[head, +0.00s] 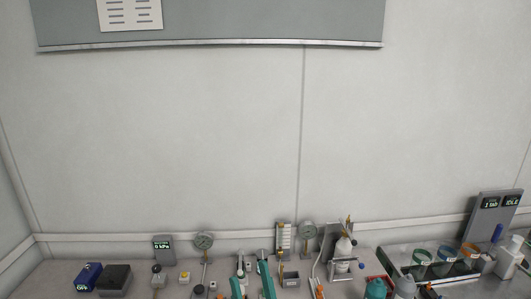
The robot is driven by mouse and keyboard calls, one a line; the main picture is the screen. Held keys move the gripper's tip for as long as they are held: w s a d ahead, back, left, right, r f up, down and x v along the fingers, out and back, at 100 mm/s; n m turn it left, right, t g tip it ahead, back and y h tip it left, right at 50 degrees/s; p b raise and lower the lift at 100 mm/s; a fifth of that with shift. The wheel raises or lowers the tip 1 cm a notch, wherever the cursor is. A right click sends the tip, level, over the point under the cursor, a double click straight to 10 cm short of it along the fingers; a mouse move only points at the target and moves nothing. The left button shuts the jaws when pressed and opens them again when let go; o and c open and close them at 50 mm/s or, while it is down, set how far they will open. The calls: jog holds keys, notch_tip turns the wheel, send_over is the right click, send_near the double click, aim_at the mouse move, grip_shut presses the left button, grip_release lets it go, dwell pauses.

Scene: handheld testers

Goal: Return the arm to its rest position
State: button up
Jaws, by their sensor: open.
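My gripper and arm cannot be made out in the head view. The handheld testers' bench (60,278) runs along the bottom edge of the picture, with its front part cut off. Teal-handled tools (266,280) stand or lie near its middle; their lower ends are out of the picture.
A blue box (88,276) and a black box (115,279) sit at the left. The wall above is bare below a grey board (250,22).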

jog(key=s+a+f+m+g+h, duration=0.3)
jog(key=s+f+m+g+h, duration=0.2)
jog(key=s+f+m+h, duration=1.15)
jog(key=s+d+f+n+g, duration=0.3)
jog(key=s+f+n, duration=0.2)
jog(key=s, duration=0.5)
jog(key=s+d+f+n+g, duration=0.3)
jog(key=s+f+n, duration=0.2)
jog(key=s+n, duration=0.2)
jog(key=s, duration=0.2)
jog(key=shift+s+g, duration=0.4)
jog(key=shift+d, duration=0.1)
dwell(0.8)
